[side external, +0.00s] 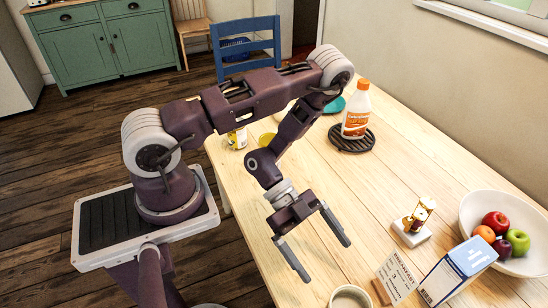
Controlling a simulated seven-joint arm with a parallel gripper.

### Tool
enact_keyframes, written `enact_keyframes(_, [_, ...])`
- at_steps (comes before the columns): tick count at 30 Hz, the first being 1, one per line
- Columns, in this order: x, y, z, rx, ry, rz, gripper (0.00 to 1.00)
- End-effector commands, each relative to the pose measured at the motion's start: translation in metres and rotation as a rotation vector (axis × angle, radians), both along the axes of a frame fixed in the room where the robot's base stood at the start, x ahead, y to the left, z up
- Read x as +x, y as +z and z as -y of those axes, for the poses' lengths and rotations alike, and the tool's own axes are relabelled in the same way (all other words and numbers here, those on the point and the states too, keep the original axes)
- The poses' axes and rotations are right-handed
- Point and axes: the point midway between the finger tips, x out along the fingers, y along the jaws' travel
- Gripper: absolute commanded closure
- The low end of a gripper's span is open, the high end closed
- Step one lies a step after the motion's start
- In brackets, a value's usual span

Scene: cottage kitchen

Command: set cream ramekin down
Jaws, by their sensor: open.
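The cream ramekin (336,292) stands at the bottom edge of the side external view, partly cut off by the frame. Its round rim and darker inside show, and it looks upright on the wooden table. My gripper (326,260) is open, with its two fingers spread and nothing between them. In the picture it is just above and left of the ramekin, apart from it. The exact height of the fingertips over the table is hard to tell.
A menu card (400,275) and a blue-and-white box (458,272) stand right of the ramekin. The table's middle (385,185) is clear.

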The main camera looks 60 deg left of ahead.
Motion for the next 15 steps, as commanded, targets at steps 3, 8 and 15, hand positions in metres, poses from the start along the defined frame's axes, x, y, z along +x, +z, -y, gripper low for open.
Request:
enact_keyframes(3, [0.058,0.020,-0.025,0.227,0.084,0.085,0.00])
enact_keyframes(8, [0.125,0.096,-0.088,0.533,0.396,0.118,0.00])
enact_keyframes(15, [0.072,0.254,-0.156,0.600,1.022,-0.076,0.00])
